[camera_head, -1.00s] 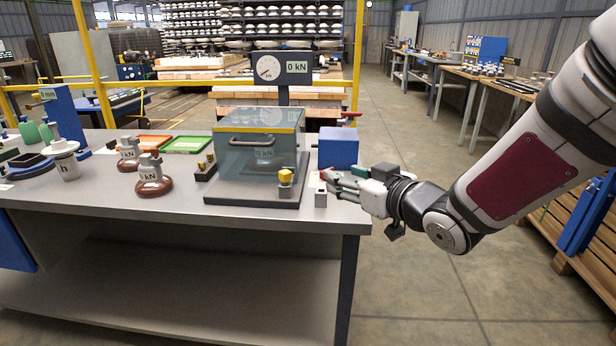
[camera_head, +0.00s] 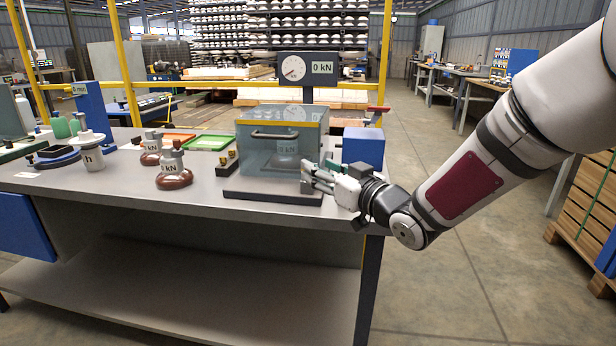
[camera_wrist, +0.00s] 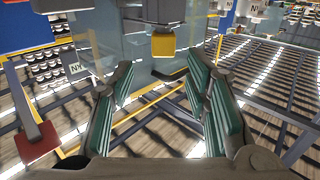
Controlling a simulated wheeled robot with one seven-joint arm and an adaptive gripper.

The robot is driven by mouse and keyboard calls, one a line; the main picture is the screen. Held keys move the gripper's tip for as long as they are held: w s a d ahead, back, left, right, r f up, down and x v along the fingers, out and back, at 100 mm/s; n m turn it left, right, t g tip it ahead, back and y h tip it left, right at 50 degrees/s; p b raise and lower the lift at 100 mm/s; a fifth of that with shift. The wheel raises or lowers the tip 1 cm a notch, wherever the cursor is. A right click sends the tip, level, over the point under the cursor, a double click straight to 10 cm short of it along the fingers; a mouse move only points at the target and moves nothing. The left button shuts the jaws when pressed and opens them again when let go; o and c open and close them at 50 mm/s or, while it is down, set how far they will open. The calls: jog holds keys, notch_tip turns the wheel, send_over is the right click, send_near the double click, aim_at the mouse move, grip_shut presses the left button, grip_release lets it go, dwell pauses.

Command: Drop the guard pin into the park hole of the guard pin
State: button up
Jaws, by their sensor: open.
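The guard pin's yellow head (camera_wrist: 163,44) shows in the wrist view, just beyond and between my fingertips. My gripper (camera_wrist: 160,74) is open, with its green-padded fingers apart and nothing between them. In the head view my gripper (camera_head: 308,178) is at the front right corner of the clear guard box (camera_head: 270,145), above its dark base plate (camera_head: 270,198). There the pin is hidden behind my fingers. The small grey block at the bench's right end, seen earlier, is also hidden by my gripper, and I cannot make out the park hole.
A blue box (camera_head: 362,147) stands behind my gripper. A red lever (camera_head: 378,109) is above it. Insulators, one brown (camera_head: 174,178), stand left of the guard box, with a green tray (camera_head: 208,143) behind. The bench's front edge (camera_head: 200,212) is clear.

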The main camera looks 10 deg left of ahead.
jog(key=x, duration=0.2)
jog(key=f+b+x, duration=0.1)
jog(key=x, duration=0.1)
jog(key=shift+a+b, duration=0.3)
jog(key=shift+w+a, duration=0.2)
jog(key=shift+w, duration=0.1)
grip_shut()
